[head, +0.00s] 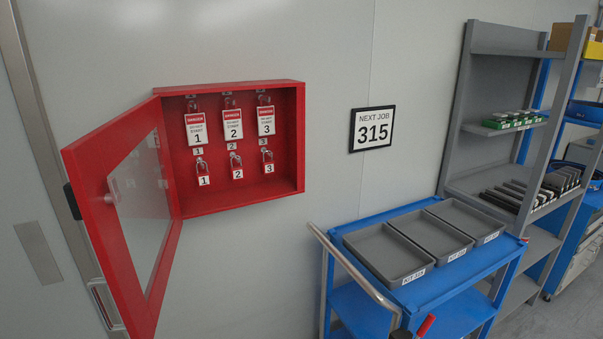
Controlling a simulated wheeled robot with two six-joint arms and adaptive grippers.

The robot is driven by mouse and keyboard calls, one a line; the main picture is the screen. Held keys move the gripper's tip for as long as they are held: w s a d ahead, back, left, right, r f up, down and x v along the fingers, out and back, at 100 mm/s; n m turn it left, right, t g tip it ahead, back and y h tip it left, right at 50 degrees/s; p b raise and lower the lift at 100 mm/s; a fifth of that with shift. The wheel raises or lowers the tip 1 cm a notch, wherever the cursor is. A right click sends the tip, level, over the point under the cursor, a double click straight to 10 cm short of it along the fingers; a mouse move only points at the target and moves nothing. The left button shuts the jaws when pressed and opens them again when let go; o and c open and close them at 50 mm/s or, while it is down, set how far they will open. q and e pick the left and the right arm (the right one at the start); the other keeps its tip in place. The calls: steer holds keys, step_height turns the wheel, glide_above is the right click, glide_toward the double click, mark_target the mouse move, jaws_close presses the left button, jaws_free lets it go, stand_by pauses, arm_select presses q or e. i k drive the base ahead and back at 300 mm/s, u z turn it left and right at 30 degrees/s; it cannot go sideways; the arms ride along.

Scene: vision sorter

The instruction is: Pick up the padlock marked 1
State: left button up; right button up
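The red padlock marked 1 (203,180) hangs at the lower left inside an open red wall cabinet (245,204). Its metal shackle points up, below a small tag marked 1. Red padlocks marked 2 (237,173) and 3 (268,168) hang to its right in the same row. Danger tags marked 1 (196,128), 2 (233,124) and 3 (266,121) hang above them.
The cabinet's red door (115,215) with a clear pane stands open to the left. A blue cart (440,284) with three grey trays (385,253) stands at the lower right. Grey shelving (480,130) stands behind it. A sign reading NEXT JOB 315 (372,128) is on the wall.

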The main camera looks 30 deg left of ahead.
mark_target(202, 179)
steer(key=z, duration=0.45)
steer(key=i, duration=1.3)
steer(key=u, duration=2.45)
